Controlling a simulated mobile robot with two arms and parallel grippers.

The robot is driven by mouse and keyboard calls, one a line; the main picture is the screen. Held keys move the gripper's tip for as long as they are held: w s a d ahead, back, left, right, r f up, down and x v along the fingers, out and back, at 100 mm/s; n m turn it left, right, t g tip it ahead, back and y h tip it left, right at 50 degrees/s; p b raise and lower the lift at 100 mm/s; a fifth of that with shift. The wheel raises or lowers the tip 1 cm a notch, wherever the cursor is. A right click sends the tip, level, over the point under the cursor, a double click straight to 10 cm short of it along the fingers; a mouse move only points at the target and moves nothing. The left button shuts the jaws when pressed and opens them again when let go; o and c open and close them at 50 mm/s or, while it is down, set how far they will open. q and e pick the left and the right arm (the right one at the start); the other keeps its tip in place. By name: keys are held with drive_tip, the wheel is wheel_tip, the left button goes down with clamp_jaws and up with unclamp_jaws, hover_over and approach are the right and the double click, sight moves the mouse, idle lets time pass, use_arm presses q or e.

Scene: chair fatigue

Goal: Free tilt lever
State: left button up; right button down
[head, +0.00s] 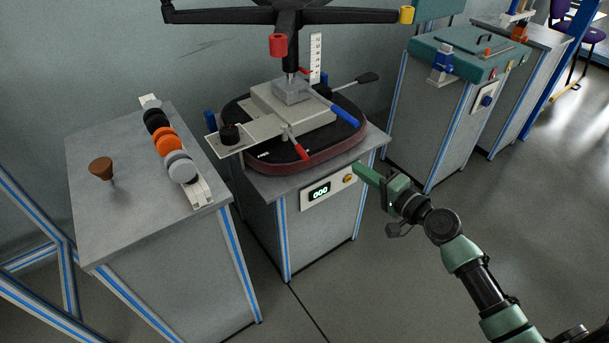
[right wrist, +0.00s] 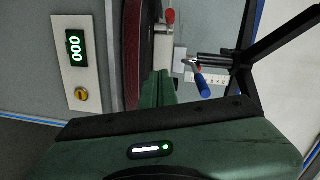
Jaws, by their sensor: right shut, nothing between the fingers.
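An upside-down chair seat (head: 262,158) with a mechanism plate (head: 290,110) on top lies on a grey stand. I cannot tell which is the tilt lever. The right wrist view shows the blue handle (right wrist: 202,86) and a red tip (right wrist: 170,16). My right gripper (head: 358,169) is shut and empty, in front of the stand's right side near the yellow knob, apart from the levers. My left gripper is out of view.
The stand's panel has a 000 display (head: 319,192) and a yellow knob (head: 348,178). The black chair base (head: 288,18) stands above the seat.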

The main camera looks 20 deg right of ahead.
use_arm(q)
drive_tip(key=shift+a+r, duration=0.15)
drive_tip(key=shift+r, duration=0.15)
use_arm(e)
drive_tip(key=shift+s+a+r+y, duration=0.1)
drive_tip(key=shift+a+r+y, duration=0.15)
drive_tip(key=shift+r, duration=0.35)
drive_tip(key=shift+a+r+y, duration=0.15)
drive_tip(key=shift+a+r, duration=0.1)
drive_tip(key=shift+r, duration=0.3)
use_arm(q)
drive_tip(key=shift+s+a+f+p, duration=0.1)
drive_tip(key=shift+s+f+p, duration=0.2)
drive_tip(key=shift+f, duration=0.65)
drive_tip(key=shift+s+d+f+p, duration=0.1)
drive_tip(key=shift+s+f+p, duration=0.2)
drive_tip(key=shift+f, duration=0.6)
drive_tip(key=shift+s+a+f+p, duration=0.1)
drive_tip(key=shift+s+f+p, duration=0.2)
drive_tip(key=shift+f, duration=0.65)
use_arm(e)
approach(294, 143)
drive_tip(key=shift+w+d+f, duration=0.1)
drive_tip(key=shift+w, duration=0.7)
drive_tip(key=shift+w+d+f, duration=0.1)
drive_tip(key=shift+w, duration=0.7)
drive_tip(key=shift+a, duration=0.15)
